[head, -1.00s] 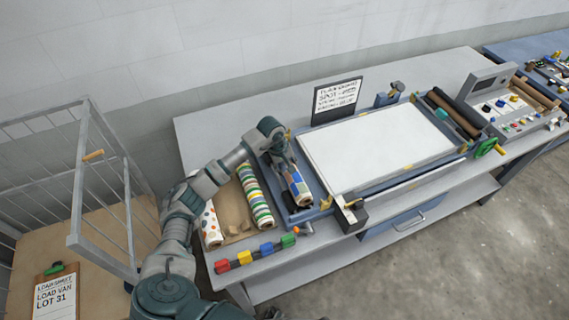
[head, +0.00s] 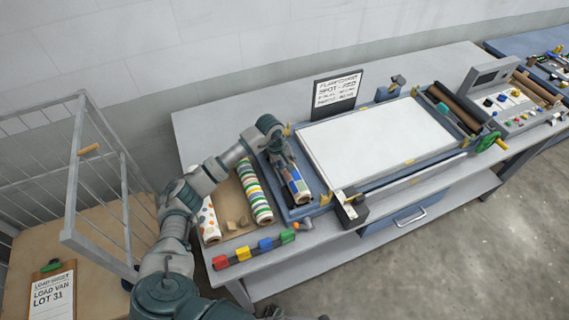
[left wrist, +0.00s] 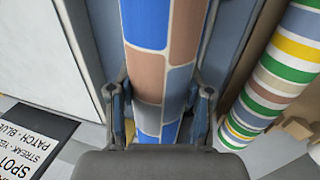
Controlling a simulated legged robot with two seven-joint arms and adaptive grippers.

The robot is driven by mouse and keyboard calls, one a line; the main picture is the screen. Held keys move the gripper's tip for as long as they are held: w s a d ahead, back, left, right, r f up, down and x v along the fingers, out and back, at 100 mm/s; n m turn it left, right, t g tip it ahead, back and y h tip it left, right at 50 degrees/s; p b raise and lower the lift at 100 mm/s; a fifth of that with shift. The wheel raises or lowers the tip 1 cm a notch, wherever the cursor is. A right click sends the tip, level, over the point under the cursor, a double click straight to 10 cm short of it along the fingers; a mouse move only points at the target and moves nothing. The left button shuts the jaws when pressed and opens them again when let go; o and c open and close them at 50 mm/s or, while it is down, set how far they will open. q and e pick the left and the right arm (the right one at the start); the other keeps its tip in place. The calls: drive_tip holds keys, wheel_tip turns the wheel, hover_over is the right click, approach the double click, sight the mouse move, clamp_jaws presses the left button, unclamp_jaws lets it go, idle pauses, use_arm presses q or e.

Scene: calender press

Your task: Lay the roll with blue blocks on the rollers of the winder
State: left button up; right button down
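The roll with blue, brown and grey blocks (head: 297,186) is at the blue winder bed (head: 315,210), left of the white press bed. My left gripper (head: 284,166) reaches down over its far part. In the left wrist view, the roll (left wrist: 160,60) runs between the two fingers (left wrist: 160,100), which lie close against both its sides. The gripper looks shut on it. The winder's rollers under the roll are hidden, so I cannot tell whether it rests on them. My right gripper does not show clearly in any view.
A cardboard tray (head: 236,222) left of the winder holds a striped roll (head: 256,195) and a dotted roll (head: 208,222). Coloured blocks (head: 265,245) line the front edge. A sign (head: 337,92) stands behind. A wire cage (head: 85,150) is at the left.

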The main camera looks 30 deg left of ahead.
use_arm(q)
drive_tip(key=o, duration=0.4)
drive_tip(key=shift+o, duration=0.3)
drive_tip(key=shift+a, duration=0.4)
drive_tip(key=shift+a+r, duration=0.15)
drive_tip(key=shift+r, duration=0.05)
drive_tip(key=v, duration=1.1)
drive_tip(key=shift+r, duration=0.15)
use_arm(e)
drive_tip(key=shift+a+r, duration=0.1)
